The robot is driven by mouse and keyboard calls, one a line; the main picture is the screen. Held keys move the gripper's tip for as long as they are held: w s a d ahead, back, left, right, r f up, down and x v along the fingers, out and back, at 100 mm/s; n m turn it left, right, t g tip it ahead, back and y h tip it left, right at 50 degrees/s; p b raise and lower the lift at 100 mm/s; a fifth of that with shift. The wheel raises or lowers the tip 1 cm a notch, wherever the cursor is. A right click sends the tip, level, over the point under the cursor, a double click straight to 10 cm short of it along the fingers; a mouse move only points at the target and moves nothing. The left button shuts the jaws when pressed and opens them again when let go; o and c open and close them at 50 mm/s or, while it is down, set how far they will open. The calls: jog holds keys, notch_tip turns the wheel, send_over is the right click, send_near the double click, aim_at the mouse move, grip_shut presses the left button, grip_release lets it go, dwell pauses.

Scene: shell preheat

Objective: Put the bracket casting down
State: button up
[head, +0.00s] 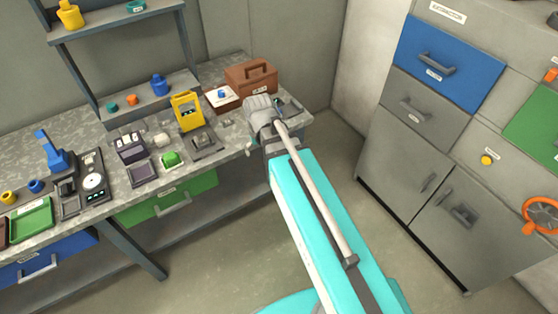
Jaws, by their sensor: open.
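The end of my arm with my gripper (262,108) is at the right end of the speckled grey workbench (105,140), in front of the brown toolbox. My gripper is open, but its fingertips are mostly hidden by my wrist and arm. A small dark item (291,106) with a bluish part shows just right of my wrist on the bench; its shape is unclear. I cannot pick out the bracket casting for certain. What lies directly under my gripper is hidden.
A brown toolbox (250,76), a yellow frame device (187,110) and a green-topped item (172,159) stand on the bench. A shelf rack (120,20) rises behind. Grey cabinets with a blue drawer (450,64) stand right. Floor (345,165) between is clear.

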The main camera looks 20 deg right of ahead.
jog(key=s+d+g, duration=0.1)
jog(key=s+d, duration=0.3)
jog(key=s, duration=0.2)
jog(key=shift+s+d+m, duration=0.2)
jog(key=shift+d+m, duration=0.1)
jog(key=shift+m, duration=0.1)
dwell(0.7)
